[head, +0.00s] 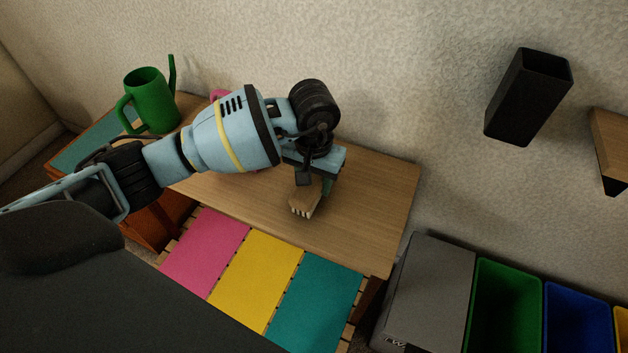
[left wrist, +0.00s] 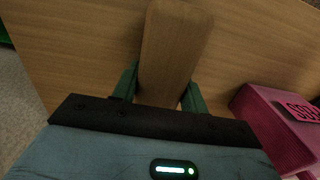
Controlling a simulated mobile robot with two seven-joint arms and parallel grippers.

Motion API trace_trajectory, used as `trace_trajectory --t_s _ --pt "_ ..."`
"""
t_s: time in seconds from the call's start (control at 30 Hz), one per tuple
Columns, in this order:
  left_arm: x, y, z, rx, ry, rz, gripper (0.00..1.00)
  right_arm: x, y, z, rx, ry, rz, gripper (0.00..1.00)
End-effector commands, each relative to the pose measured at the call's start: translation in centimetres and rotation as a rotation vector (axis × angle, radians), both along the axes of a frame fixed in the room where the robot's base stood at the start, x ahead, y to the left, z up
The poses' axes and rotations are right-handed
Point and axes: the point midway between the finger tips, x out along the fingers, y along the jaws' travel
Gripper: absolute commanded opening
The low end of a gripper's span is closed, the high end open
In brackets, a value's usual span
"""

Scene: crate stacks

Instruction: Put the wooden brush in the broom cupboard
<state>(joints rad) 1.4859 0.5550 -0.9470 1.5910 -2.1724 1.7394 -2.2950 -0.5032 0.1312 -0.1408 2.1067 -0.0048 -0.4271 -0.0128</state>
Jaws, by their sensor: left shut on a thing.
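The wooden brush (head: 304,202) is in the grip of my left gripper (head: 315,185), over the wooden table top. Its bristle end points toward the table's front edge in the head view. In the left wrist view the brush's flat wooden body (left wrist: 172,48) lies between the two green fingers of the gripper (left wrist: 162,92). I cannot tell whether the brush touches the table. My right gripper is not in view. I see nothing that I can tell is the broom cupboard.
A green watering can (head: 152,102) stands at the table's (head: 382,190) left. A pink box (left wrist: 275,125) is close beside the gripper. Pink, yellow and teal panels (head: 255,272) lie in front. A grey box (head: 430,285) and coloured bins (head: 500,300) stand right; a black holder (head: 510,110) is on the wall.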

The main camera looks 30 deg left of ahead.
Motion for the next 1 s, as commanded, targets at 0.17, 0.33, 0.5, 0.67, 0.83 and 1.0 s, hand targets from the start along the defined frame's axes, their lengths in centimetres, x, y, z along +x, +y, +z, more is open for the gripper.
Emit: trace_trajectory --t_s 0.17,0.33,0.5,0.67,0.83,1.0 --pt "0.06 -0.02 -0.43 -0.002 -0.002 0.000 0.18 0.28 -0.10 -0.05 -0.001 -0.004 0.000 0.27" --pt "0.06 -0.01 -0.54 -0.001 -0.002 0.000 0.18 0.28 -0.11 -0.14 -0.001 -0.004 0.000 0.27" --pt "0.04 -0.01 -0.76 -0.001 -0.002 0.000 0.53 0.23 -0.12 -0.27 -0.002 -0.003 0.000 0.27" --pt "0.04 -0.01 -0.74 -0.001 -0.002 0.000 0.65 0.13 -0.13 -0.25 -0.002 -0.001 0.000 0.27" --pt "0.03 -0.01 -0.74 -0.001 -0.001 0.000 0.65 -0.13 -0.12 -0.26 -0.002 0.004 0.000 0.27" --pt "0.07 0.00 -0.03 -0.001 -0.003 0.000 0.65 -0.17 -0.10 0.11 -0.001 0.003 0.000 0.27"
